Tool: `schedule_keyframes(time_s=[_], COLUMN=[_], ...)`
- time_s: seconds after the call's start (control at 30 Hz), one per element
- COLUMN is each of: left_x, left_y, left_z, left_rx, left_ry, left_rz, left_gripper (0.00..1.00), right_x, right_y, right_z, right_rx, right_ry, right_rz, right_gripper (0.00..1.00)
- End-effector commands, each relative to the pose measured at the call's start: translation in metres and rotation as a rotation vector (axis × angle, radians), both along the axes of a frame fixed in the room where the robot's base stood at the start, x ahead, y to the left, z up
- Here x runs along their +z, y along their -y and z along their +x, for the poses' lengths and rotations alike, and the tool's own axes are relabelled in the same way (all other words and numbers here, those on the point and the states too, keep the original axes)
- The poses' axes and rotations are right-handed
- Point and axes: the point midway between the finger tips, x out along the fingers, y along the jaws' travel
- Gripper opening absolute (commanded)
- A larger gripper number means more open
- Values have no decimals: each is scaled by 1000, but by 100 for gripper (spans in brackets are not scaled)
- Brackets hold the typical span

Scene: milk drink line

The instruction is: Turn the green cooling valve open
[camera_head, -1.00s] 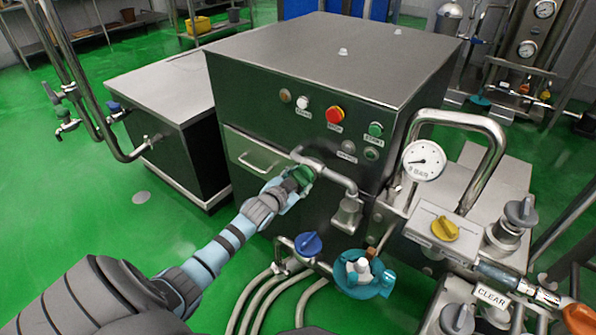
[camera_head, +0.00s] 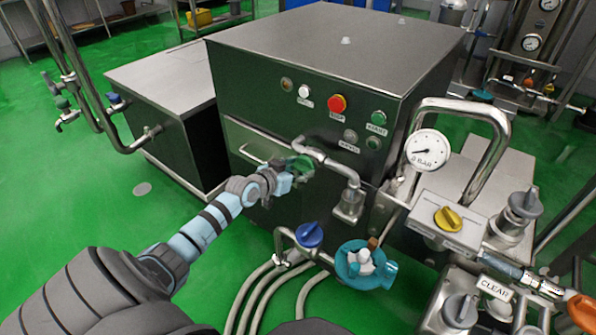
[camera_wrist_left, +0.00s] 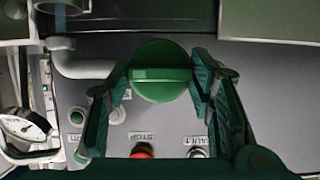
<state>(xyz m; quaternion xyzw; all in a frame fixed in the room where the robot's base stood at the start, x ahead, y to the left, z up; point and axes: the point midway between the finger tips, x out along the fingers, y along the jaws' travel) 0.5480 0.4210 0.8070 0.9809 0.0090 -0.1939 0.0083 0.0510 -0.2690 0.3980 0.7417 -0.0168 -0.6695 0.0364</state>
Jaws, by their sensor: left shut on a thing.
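The green cooling valve (camera_head: 301,166) sits on the pipe at the front of the steel cabinet. In the left wrist view its round green knob (camera_wrist_left: 160,55) shows with a raised bar lying level across the picture. My left gripper (camera_head: 286,176) is at the valve. In the wrist view its two dark green fingers (camera_wrist_left: 160,82) stand on either side of the knob, shut on it. In the head view the gripper partly hides the valve.
The pipe (camera_head: 335,168) runs right from the valve. A blue valve (camera_head: 309,234) and a teal round fitting (camera_head: 388,275) are below, with hoses. A gauge (camera_head: 427,150) and a yellow valve (camera_head: 447,219) are to the right. Buttons, including a red one (camera_head: 337,103), are above.

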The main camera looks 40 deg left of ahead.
Motion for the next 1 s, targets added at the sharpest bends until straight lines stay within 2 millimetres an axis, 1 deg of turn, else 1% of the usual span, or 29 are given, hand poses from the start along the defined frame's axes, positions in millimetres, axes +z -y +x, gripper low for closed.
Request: schedule_keyframes(time_s=[0.23, 0.27, 0.3, 0.37, 0.4, 0.67, 0.73, 0.83, 1.0], left_x=[2, 2, 2, 2, 2, 1, 2, 8, 21], left_y=[0, 0, 0, 0, 0, -1, -1, -1, 0], left_z=[1, 1, 1, 1, 0, -1, -5, -20, -55], left_rx=[0, 0, 0, 1, 1, 2, 1, -1, -2], left_ry=[5, 5, 5, 4, 3, 1, 1, -1, -3], left_rz=[-3, -3, -3, -3, -3, -2, -1, 5, 7], left_gripper=[20, 50, 56, 66, 68, 68, 68, 68, 68], right_x=[0, 0, 0, 0, 0, 0, 0, 0, 0], right_y=[0, 0, 0, 0, 0, 1, 1, 0, 0], right_z=[0, 0, 0, 0, 0, 0, 0, 0, 0], right_rx=[0, 0, 0, 0, 0, 0, 0, 0, 0], right_ry=[0, 0, 0, 0, 0, 0, 0, 0, 0], right_rz=[0, 0, 0, 0, 0, -1, -1, 0, 0], right_gripper=[40, 40, 40, 40, 40, 40, 40, 40, 40])
